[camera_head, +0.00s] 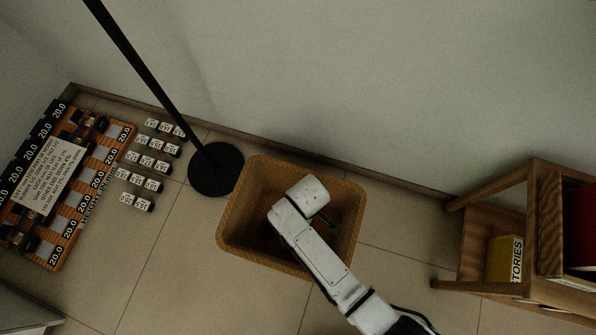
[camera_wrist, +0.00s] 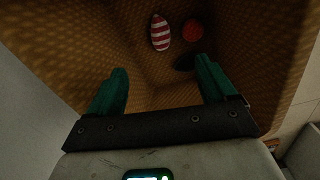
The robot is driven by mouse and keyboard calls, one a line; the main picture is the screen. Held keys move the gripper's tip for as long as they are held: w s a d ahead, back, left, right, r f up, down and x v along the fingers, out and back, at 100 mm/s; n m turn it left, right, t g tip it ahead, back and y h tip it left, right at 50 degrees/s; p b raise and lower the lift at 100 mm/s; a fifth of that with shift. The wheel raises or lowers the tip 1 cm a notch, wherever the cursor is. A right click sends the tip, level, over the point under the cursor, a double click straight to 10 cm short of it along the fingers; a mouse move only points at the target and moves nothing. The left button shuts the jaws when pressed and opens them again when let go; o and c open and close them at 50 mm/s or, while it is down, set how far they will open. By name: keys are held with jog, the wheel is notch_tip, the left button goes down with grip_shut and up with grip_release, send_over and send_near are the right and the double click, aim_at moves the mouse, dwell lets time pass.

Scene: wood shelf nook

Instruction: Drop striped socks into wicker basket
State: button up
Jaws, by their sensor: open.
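The wicker basket (camera_head: 240,212) stands on the tiled floor in the head view, tan and open at the top. Its woven inner wall also fills the wrist view (camera_wrist: 60,45). Red-and-white striped socks (camera_wrist: 160,32) lie inside the basket, beyond my fingers and apart from them. My gripper (camera_wrist: 158,88) points down into the basket with its green fingers spread and nothing between them. In the head view my arm covers part of the basket's inside, and the socks cannot be made out there.
A red round thing (camera_wrist: 192,31) and a dark thing (camera_wrist: 185,62) lie near the socks. A black lamp-like stand (camera_head: 216,168) rises beside the basket. Weights in a rack (camera_head: 70,185) are at left, with small labelled blocks (camera_head: 150,162) nearby. A wooden shelf (camera_head: 540,225) is at right.

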notch_tip(320, 180, up, 10)
jog(key=p, duration=0.4)
jog(key=shift+r+p, duration=0.2)
jog(key=shift+p, duration=0.2)
